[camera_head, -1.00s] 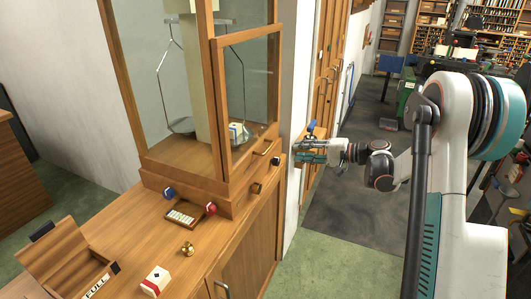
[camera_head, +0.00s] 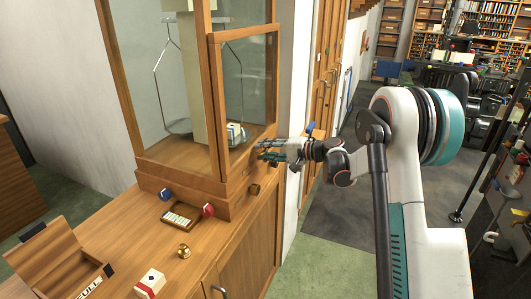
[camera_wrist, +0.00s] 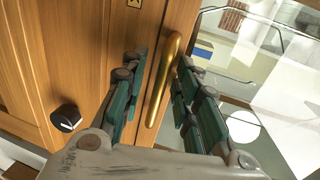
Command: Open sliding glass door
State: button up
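The sliding glass door is a wood-framed pane (camera_head: 246,85) on the right side of a balance case; it looks closed. Its brass bar handle (camera_wrist: 164,80) runs upright in the middle of the wrist view. My gripper (camera_head: 268,150) is at the lower edge of the door in the head view, where it hides the handle. In the wrist view my gripper (camera_wrist: 163,98) is open, with one green-padded finger on each side of the handle. Gaps show between the pads and the handle; how deep it sits between them is hard to tell.
A dark round knob (camera_wrist: 66,117) is left of the fingers in the wrist view. Balance pans (camera_head: 180,126) hang inside the case. A weight tray (camera_head: 181,215), a brass weight (camera_head: 184,251) and an open wooden box (camera_head: 58,262) stand on the counter. Free floor (camera_head: 335,225) lies to the right.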

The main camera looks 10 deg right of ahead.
aim_at(254, 67)
grip_shut()
jog(key=shift+r, duration=0.1)
notch_tip(254, 67, up, 30)
jog(key=p, duration=1.4)
jog(key=shift+w+f, duration=0.15)
jog(key=shift+f, duration=0.05)
